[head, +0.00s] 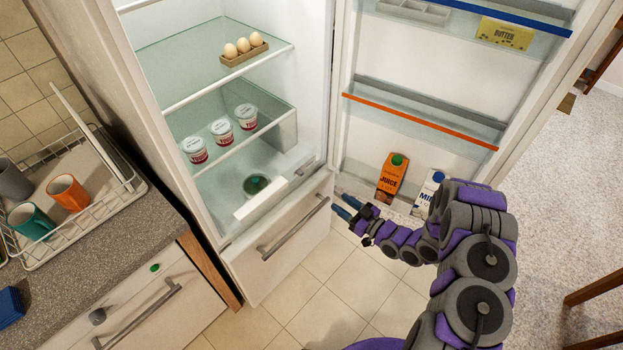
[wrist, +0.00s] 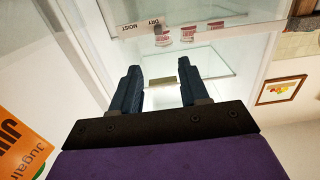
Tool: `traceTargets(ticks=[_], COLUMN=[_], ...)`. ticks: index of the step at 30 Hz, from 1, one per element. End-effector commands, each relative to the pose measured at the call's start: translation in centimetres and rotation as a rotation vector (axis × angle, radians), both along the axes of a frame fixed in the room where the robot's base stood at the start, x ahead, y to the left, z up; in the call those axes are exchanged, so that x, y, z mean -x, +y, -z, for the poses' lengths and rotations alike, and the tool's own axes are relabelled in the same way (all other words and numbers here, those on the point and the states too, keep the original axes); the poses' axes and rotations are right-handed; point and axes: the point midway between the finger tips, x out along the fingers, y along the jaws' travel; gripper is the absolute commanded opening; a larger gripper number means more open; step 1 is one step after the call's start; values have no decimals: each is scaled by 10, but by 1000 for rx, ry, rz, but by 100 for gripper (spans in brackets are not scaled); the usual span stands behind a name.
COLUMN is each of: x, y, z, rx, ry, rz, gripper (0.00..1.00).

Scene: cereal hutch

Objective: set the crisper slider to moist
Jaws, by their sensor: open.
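The crisper slider's label strip (wrist: 138,24) shows in the wrist view beyond my fingertips, with the words MOIST and DRY upside down. A small grey piece (wrist: 158,30), apparently the slider knob, sits by the DRY end. In the head view the slider area (head: 305,167) is a small dark detail at the fridge's lower front edge, too small to read. My gripper (head: 340,203) is open and empty, in front of the open fridge and right of the drawer handle. Its two dark blue fingers (wrist: 158,85) are apart and do not touch the slider.
The crisper drawer front (head: 278,247) is below the slider. The open door holds a juice carton (head: 391,180) and a milk carton (head: 428,190) near my arm. Yogurt cups (head: 221,131) and eggs (head: 244,46) stand on shelves. A dish rack (head: 75,225) is on the left counter.

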Motion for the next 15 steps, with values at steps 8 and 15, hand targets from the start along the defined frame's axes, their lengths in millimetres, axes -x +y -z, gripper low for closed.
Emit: traceTargets(ticks=[8,15], x=[14,15], y=[-19,-20], z=[0,0], rx=[0,1], ry=[0,-1], rz=[2,0], gripper=[45,45])
